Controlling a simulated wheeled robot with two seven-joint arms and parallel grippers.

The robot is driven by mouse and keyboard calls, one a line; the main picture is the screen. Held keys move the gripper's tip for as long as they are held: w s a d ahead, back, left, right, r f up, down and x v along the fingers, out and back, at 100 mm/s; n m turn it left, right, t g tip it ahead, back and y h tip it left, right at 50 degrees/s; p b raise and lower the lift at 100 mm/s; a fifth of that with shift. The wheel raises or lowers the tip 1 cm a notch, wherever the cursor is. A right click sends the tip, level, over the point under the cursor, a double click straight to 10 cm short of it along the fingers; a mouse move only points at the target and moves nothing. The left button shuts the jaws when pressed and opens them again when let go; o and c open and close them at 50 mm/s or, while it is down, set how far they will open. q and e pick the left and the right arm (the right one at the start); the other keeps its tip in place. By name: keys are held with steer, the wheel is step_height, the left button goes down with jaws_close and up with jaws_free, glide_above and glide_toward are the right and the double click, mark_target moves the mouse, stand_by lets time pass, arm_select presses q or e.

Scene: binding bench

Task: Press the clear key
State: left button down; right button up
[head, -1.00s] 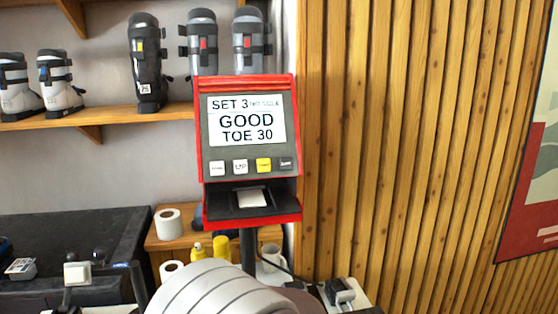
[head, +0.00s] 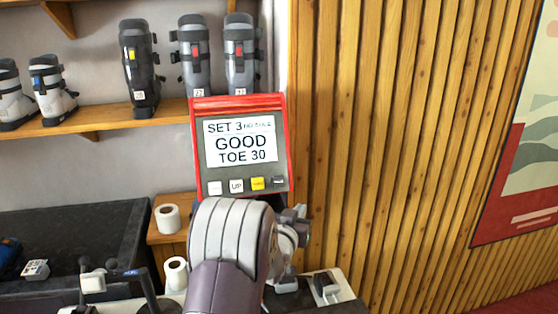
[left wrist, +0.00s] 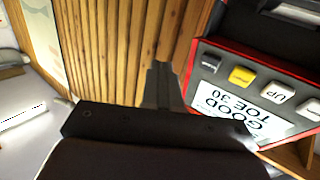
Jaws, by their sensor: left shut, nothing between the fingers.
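The red and grey console (head: 283,125) stands upright in the head view. Its screen (head: 241,141) reads "SET 3", "GOOD", "TOE 30". Below the screen is a row of keys: a white one (head: 215,188), a white "UP" key (head: 236,186), a yellow one (head: 257,184) and a dark grey one (head: 278,182). Apart from "UP", I cannot read their labels. In the left wrist view the yellow key (left wrist: 241,76) and dark key (left wrist: 210,63) appear upside down. My left gripper (left wrist: 161,80) is shut and empty, beside the console's edge. My arm hides the console's lower part in the head view.
Ski boots (head: 140,68) stand on the wooden shelf (head: 100,119) behind. Paper rolls (head: 168,218) are left of my arm. The slatted wood wall (head: 390,150) is on the right. A dark bench (head: 75,235) is at lower left.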

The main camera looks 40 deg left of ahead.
mark_target(279, 185)
arm_select(q)
steer(key=a+r+t+y+p, duration=0.1)
steer(key=a+r+t, duration=0.1)
steer(key=r, duration=0.4)
steer(key=shift+s+a, duration=0.4)
steer(key=shift+a, duration=0.3)
arm_select(e)
step_height(279, 185, up, 3)
steer(key=shift+s+f, duration=0.1)
arm_select(q)
steer(key=shift+w, duration=0.1)
steer(key=shift+w+a+f+b, duration=0.3)
steer(key=shift+w+a+f, duration=0.3)
steer(key=shift+w+a, duration=0.35)
steer(key=shift+w+a+f+b, duration=0.35)
steer(key=shift+w+a+f, duration=0.3)
steer(key=shift+a, duration=0.5)
steer(key=shift+w+a+f+b, duration=0.3)
steer(key=shift+w+a+f, duration=0.2)
steer(key=shift+w+a, duration=0.45)
arm_select(e)
steer(key=shift+f, duration=1.15)
arm_select(q)
steer(key=shift+s+a, duration=0.1)
